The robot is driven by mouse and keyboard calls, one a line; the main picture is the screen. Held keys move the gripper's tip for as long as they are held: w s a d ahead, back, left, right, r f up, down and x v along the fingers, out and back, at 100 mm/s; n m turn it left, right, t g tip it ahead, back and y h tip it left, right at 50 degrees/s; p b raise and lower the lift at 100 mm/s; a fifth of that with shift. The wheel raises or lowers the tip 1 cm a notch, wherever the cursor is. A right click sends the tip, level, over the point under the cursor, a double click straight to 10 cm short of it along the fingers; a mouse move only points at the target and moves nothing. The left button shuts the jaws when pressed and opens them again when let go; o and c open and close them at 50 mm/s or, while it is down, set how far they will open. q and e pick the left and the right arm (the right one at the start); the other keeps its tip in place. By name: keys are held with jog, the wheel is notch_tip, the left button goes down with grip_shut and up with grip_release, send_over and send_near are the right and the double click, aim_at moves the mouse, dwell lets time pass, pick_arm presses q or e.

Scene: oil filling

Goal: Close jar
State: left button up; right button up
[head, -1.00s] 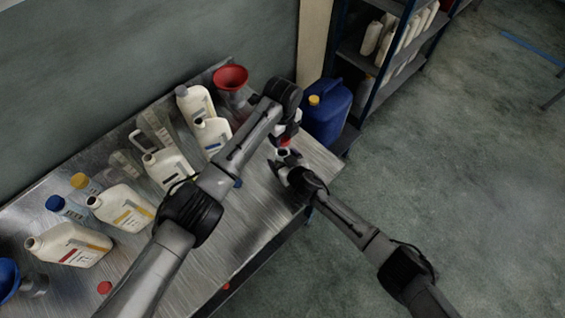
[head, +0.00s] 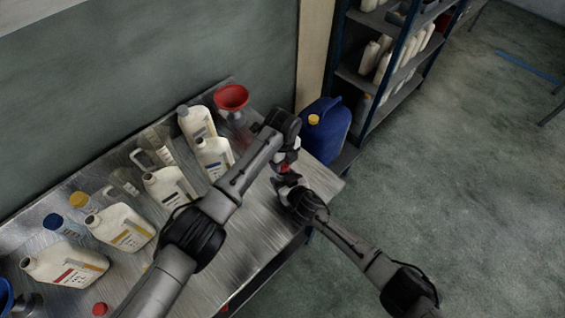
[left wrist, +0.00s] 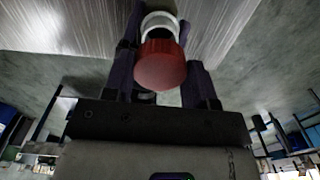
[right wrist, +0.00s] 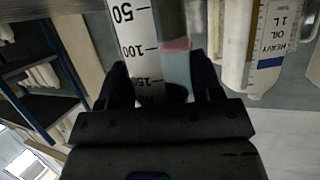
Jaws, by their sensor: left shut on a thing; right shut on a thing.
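My left gripper (head: 287,160) is shut on a red cap (left wrist: 160,66), which also shows in the head view (head: 285,168). My right gripper (head: 284,186) is shut on a clear graduated jar (right wrist: 142,45) with black numbers, held just below the cap. In the left wrist view the jar's pale round mouth (left wrist: 159,22) lies right against the cap's far side. I cannot tell whether the cap touches or is seated on it. In the head view the right gripper mostly hides the jar. The two grippers are close together, near the table's right end.
White oil bottles (head: 65,262) and a red funnel (head: 231,97) stand along the steel table (head: 215,265). Another red cap (head: 100,309) lies near the front. A blue canister (head: 327,135) and a shelf (head: 375,85) are beyond the right end.

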pick_arm(q)
jog(key=shift+f, duration=0.85)
jog(key=shift+f, duration=0.85)
jog(key=shift+f, duration=0.6)
pick_arm(e)
grip_shut()
pick_arm(q)
jog(key=m, duration=0.6)
jog(key=o, duration=0.9)
